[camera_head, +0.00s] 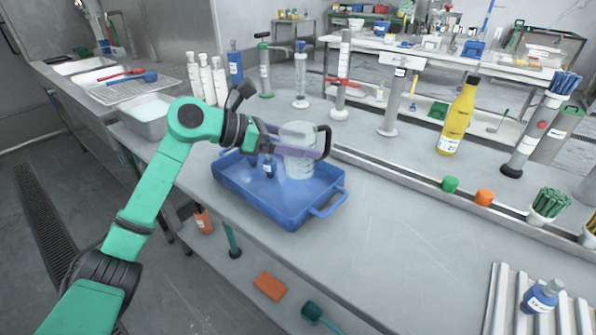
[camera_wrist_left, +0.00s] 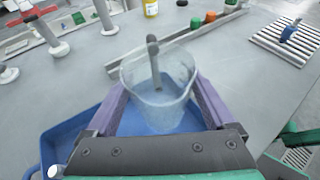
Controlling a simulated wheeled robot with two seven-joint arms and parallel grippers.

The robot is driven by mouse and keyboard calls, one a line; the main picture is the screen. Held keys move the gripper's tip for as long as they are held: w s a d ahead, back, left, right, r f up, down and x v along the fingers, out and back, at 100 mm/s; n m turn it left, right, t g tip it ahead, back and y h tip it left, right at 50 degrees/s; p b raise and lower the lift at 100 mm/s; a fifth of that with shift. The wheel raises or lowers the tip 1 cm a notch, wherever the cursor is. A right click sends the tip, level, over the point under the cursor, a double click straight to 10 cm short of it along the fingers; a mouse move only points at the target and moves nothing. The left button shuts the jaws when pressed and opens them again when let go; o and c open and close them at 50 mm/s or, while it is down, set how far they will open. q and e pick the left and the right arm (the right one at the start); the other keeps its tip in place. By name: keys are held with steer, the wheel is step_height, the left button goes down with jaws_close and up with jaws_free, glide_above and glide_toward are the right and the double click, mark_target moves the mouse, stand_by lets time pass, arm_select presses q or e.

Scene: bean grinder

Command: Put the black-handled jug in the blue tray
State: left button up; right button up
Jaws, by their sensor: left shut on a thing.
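The clear jug with a black handle (camera_head: 299,159) is in or just above the right part of the blue tray (camera_head: 262,209) in the head view. I cannot tell whether its base touches the tray floor. My left gripper (camera_head: 300,147) is shut around the jug's body, with its purple fingers on either side. In the left wrist view the jug (camera_wrist_left: 158,85) stands between the two fingers, its handle on the far side, with the blue tray (camera_wrist_left: 72,142) below. The right gripper does not show.
White bottles (camera_head: 208,82) and clear cylinders stand behind. A yellow bottle (camera_head: 458,115) and a metal rail (camera_head: 400,172) are to the right. The table in front of the rail is clear.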

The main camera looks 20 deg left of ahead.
mark_target(285, 166)
arm_select(q)
step_height(285, 166, down, 6)
steer(key=shift+f, duration=0.2)
steer(key=shift+f+b, duration=0.15)
steer(key=shift+b, duration=0.2)
steer(key=o, duration=1.1)
steer(key=shift+r, duration=0.25)
steer(key=shift+s+a, duration=0.15)
steer(key=shift+a, duration=0.05)
steer(key=b+v, duration=0.1)
steer(key=v, duration=0.5)
steer(key=shift+s+a, duration=0.2)
steer(key=shift+a, duration=0.05)
steer(key=v, duration=0.5)
steer(key=shift+d+r+b, duration=0.1)
steer(key=shift+d+b, duration=0.05)
steer(key=shift+b, duration=0.2)
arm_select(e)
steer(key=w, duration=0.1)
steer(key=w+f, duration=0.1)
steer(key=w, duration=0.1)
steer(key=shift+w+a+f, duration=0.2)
